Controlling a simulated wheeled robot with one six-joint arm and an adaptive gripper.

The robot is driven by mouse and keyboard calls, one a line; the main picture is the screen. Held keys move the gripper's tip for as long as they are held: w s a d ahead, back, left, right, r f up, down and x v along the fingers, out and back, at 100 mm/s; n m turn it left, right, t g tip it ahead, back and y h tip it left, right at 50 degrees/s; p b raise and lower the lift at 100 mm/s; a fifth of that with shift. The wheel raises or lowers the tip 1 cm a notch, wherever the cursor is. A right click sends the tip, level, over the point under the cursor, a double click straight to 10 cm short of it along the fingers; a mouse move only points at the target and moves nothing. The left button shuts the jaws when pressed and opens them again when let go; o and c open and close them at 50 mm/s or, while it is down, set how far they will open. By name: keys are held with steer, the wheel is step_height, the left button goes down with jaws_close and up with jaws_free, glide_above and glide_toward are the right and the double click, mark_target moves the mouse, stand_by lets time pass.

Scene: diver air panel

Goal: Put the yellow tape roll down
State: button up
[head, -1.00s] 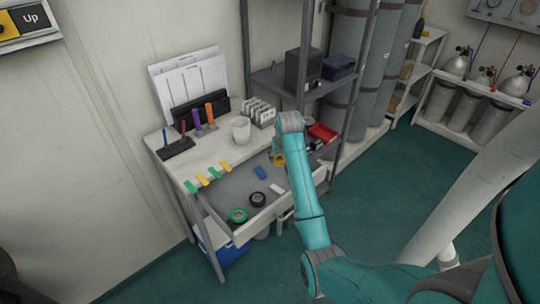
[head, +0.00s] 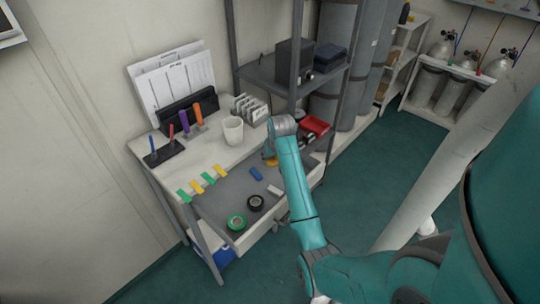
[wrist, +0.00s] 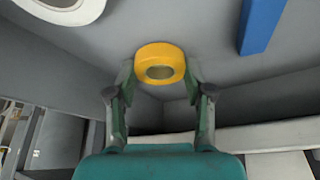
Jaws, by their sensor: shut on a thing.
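The yellow tape roll (wrist: 160,64) is between the fingertips of my gripper (wrist: 160,82) in the wrist view. My gripper is shut on it, with one finger on each side. In the head view a small part of the yellow roll (head: 270,160) shows beside my arm, over the back right of the grey drawer (head: 225,195). My arm hides most of the gripper there. I cannot tell whether the roll touches the drawer floor.
A white cup (head: 233,130) stands on the desk. A grey shelf unit (head: 290,85) stands close behind my arm.

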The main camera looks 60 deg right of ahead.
steer(key=shift+f, duration=0.1)
steer(key=o, duration=1)
steer(key=v, duration=1.2)
